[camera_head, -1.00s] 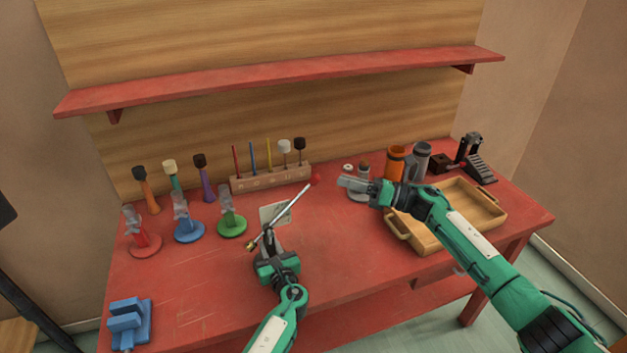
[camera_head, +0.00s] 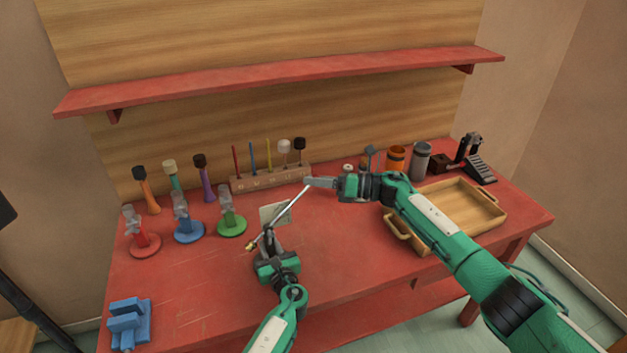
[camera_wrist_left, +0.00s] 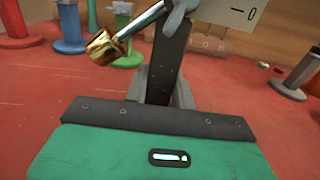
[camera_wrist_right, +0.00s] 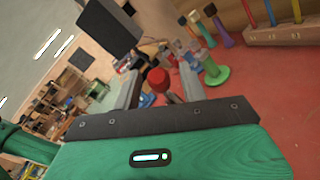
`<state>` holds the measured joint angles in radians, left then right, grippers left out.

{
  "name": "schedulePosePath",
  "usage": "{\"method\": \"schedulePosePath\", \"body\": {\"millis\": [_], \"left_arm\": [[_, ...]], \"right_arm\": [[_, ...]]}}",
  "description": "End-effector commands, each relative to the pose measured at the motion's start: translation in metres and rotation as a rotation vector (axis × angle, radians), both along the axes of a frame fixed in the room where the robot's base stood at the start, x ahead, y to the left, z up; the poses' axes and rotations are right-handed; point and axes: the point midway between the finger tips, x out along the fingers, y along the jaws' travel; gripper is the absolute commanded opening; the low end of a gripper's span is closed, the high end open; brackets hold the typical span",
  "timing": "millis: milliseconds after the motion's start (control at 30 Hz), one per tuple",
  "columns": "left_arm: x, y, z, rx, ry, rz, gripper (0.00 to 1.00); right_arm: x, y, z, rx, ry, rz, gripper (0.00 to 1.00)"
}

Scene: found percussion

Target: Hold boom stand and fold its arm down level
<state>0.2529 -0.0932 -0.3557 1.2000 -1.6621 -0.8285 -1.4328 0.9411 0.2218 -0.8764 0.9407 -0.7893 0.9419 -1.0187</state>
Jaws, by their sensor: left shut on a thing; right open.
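The boom stand's silver arm (camera_head: 288,213) slopes up to the right from its pivot. Its brass weight (camera_head: 250,246) hangs at the low left end and shows large in the left wrist view (camera_wrist_left: 106,48). My left gripper (camera_head: 268,244) is shut on the stand's dark upright post (camera_wrist_left: 167,58). My right gripper (camera_head: 312,183) is open at the arm's raised end. In the right wrist view the red tip (camera_wrist_right: 158,80) lies between its fingers; in the head view the gripper hides it. A white plate with a dash and 0 (camera_wrist_left: 231,12) is behind the pivot.
A block of coloured sticks and mallets (camera_head: 270,177) stands behind the boom. Red, blue and green stands (camera_head: 232,224) are at left, with a blue block (camera_head: 129,322) at front left. A wooden tray (camera_head: 470,208) lies under my right arm. The front middle is clear.

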Motion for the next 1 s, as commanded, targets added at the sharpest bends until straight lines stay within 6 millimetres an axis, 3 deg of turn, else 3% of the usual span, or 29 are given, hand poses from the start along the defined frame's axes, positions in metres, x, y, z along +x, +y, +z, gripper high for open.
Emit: {"method": "schedulePosePath", "body": {"millis": [400, 633, 833, 1000], "left_arm": [[0.000, 0.000, 0.000, 0.000, 0.000, 0.000, 0.00], [0.000, 0.000, 0.000, 0.000, 0.000, 0.000, 0.00], [0.000, 0.000, 0.000, 0.000, 0.000, 0.000, 0.00], [0.000, 0.000, 0.000, 0.000, 0.000, 0.000, 0.00]], "right_arm": [[0.001, 0.009, 0.000, 0.000, 0.000, 0.000, 0.43], [0.001, 0.009, 0.000, 0.000, 0.000, 0.000, 0.00], [0.002, 0.008, -0.001, 0.005, 0.004, 0.000, 0.00], [0.006, 0.001, -0.013, 0.071, 0.043, -0.001, 0.00]]}}
